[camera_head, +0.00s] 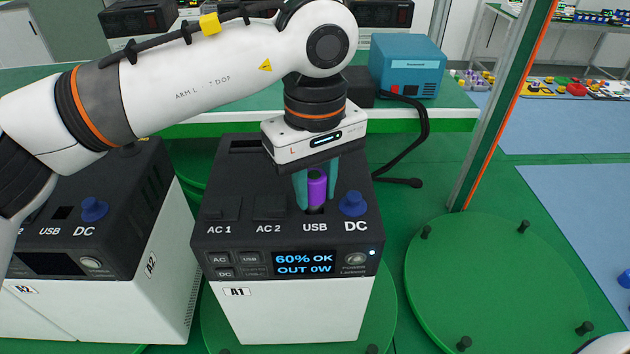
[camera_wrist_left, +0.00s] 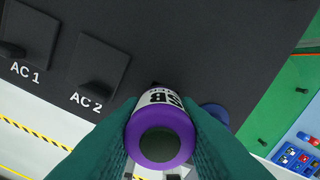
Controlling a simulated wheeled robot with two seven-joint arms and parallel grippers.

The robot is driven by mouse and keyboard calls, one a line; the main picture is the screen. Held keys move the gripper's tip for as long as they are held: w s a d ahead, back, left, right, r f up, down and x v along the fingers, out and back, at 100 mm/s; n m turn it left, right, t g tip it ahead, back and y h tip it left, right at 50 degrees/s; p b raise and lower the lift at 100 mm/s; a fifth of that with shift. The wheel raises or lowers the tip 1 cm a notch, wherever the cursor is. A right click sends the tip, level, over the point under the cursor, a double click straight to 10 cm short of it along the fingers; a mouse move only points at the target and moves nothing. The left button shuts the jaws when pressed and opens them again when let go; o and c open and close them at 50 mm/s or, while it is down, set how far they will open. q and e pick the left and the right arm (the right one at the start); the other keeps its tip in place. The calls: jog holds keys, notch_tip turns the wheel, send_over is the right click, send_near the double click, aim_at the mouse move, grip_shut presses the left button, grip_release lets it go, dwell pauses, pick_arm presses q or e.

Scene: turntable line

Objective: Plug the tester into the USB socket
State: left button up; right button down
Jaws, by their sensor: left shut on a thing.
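The tester (camera_head: 317,188) is a small purple cylinder with a white label band, held upright over the USB position on the black top of unit A1 (camera_head: 218,190). My left gripper (camera_head: 316,200) is shut on it, with a green finger on each side. In the left wrist view the tester (camera_wrist_left: 160,138) shows end-on between the fingers and hides the USB socket. In the head view its lower end is at the dark USB socket (camera_head: 315,210); I cannot tell how deep it sits. The display (camera_head: 304,264) reads "60% OK OUT 0W". My right gripper is out of view.
A blue DC cap (camera_head: 353,204) stands close right of the tester. Covered AC 1 (camera_head: 222,208) and AC 2 (camera_head: 270,207) outlets lie left. Unit A2 (camera_head: 100,285) stands at the left. A black cable (camera_head: 425,125) hangs behind. An empty green turntable (camera_head: 500,280) is at the right.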

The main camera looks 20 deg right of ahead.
pick_arm(q)
jog(key=shift+f+b, duration=0.55)
jog(key=shift+f, duration=0.1)
jog(key=o, duration=1.1)
jog(key=shift+r, duration=0.1)
jog(key=shift+r, duration=0.1)
